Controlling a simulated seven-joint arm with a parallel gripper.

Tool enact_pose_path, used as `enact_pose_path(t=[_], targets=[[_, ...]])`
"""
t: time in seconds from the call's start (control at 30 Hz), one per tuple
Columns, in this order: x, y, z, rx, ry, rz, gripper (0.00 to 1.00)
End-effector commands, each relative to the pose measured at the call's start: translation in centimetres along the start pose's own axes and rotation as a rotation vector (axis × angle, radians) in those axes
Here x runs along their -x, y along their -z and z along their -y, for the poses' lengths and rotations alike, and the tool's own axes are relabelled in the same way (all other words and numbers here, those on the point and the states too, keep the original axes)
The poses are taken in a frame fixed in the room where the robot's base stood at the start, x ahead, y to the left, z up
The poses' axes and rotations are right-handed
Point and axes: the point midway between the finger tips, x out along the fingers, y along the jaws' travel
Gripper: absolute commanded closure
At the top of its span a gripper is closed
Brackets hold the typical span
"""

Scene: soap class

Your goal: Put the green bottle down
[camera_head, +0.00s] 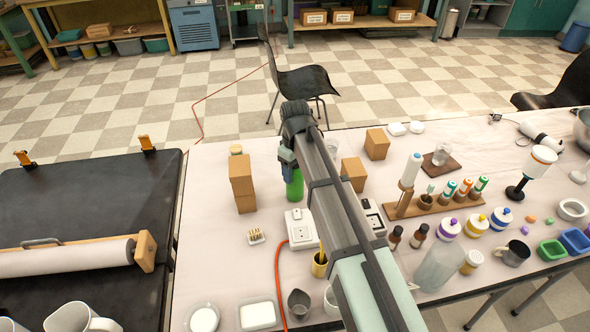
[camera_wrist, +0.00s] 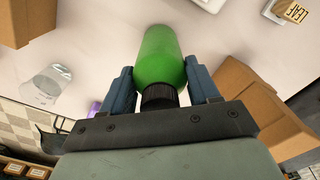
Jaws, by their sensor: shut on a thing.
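The green bottle (camera_head: 294,186) is at the left-middle of the pale table in the head view, partly hidden by my arm. My gripper (camera_head: 289,159) is around its upper part. In the wrist view the green bottle (camera_wrist: 160,58) has a dark cap, and my gripper (camera_wrist: 160,88) has a blue finger on each side of it, shut on it. I cannot tell whether the bottle's base touches the table (camera_head: 215,265).
White electrical boxes (camera_head: 300,229) lie in front. A clear glass (camera_wrist: 47,87) shows in the wrist view. Some bare table lies around the bottle.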

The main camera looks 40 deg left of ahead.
Motion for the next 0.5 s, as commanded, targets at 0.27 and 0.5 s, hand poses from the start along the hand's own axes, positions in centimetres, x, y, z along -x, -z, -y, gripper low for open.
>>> enact_pose_path(t=[0.27,0.5], targets=[[-0.3,-0.01,0.01,0.0,0.0,0.001,0.39],[-0.25,0.0,0.0,0.0,0.0,0.0,0.16]])
